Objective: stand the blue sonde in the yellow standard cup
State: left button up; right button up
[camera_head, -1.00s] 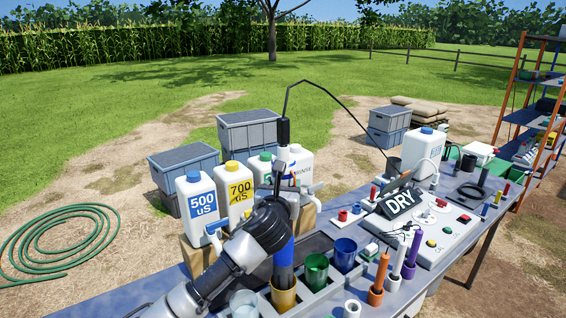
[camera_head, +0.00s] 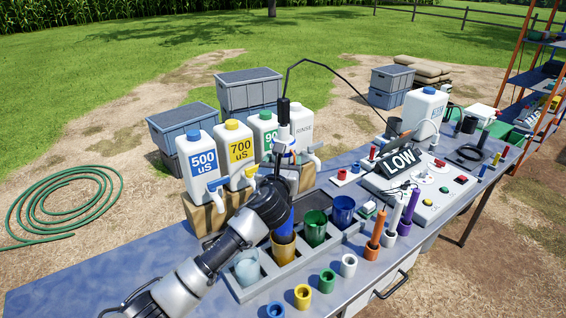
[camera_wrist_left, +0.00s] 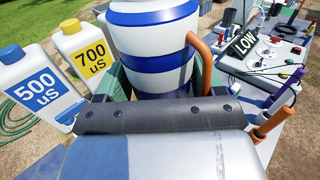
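The blue sonde (camera_head: 284,228) stands about upright, with its lower blue end in the mouth of the yellow standard cup (camera_head: 283,253). Whether it touches the bottom is hidden by the cup wall. A black cable arcs from its top. My left gripper (camera_head: 278,183) is around the sonde's upper body and appears shut on it. In the left wrist view the sonde's white and blue banded body (camera_wrist_left: 152,50) sits between the fingers. The yellow cup is hidden there. My right gripper is not in view.
The yellow cup is in a grey rack between a pale cup (camera_head: 247,268) and a green cup (camera_head: 315,229), with a blue cup (camera_head: 343,211) beyond. Standard jugs (camera_head: 240,152) stand behind. A panel sign (camera_head: 402,161) reads LOW. Orange (camera_head: 376,234) and purple probes stand at right.

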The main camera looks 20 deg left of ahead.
pick_arm(q)
jog(key=shift+o, duration=1.2)
jog(key=shift+s+r, duration=0.1)
jog(key=shift+s, duration=0.05)
jog(key=s+d+b, duration=0.1)
jog(key=s+b, duration=0.1)
jog(key=s, duration=0.9)
jog(key=shift+s+d+b, duration=0.25)
jog(key=shift+s+b, duration=0.05)
jog(key=shift+s, duration=0.1)
